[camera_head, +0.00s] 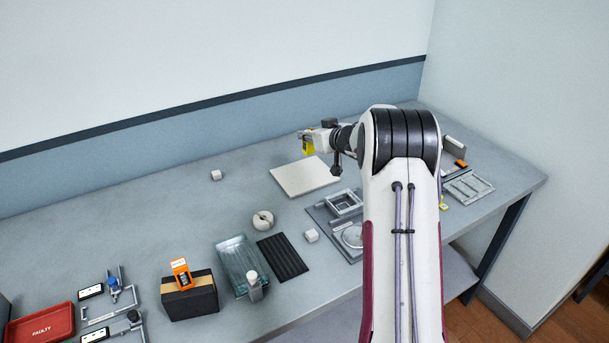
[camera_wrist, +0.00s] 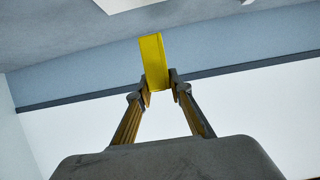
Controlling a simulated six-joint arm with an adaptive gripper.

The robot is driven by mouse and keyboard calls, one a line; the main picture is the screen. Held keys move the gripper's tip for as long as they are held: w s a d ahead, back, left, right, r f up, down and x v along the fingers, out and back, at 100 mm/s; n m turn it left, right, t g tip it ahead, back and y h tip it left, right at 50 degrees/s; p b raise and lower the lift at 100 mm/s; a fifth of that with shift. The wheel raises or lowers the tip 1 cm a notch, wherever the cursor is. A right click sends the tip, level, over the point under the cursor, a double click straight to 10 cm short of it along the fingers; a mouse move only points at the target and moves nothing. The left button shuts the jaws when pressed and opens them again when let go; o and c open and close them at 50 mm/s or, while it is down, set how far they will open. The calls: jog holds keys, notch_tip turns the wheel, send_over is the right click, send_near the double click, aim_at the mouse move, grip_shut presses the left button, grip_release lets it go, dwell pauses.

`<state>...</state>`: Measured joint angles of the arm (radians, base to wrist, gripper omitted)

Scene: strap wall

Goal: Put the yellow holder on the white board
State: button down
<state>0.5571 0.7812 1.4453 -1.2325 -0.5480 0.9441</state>
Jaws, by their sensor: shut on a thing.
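The yellow holder (camera_head: 308,148) is gripped by my gripper (camera_head: 304,136), just above the far right edge of the white board in the head view. The holder (camera_wrist: 152,60) also shows in the wrist view, its lower end between the two fingertips (camera_wrist: 159,90). A bit of the board (camera_wrist: 122,4) shows at the top of the wrist view. The holder looks clear of the board; its exact height cannot be told.
A white cube (camera_head: 216,175) stands left of the board, and a round cream part (camera_head: 263,220) in front of it. A black ribbed mat (camera_head: 282,257), a glass tray (camera_head: 237,262) and a grey fixture plate (camera_head: 325,218) lie nearer. A red tray (camera_head: 40,328) is far left.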

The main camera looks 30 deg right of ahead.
aim_at(311, 152)
jog(key=shift+d, duration=0.15)
jog(key=shift+f, duration=3.2)
jog(key=shift+f, duration=1.85)
jog(key=shift+f, duration=0.15)
jog(key=c, duration=1.8)
grip_release()
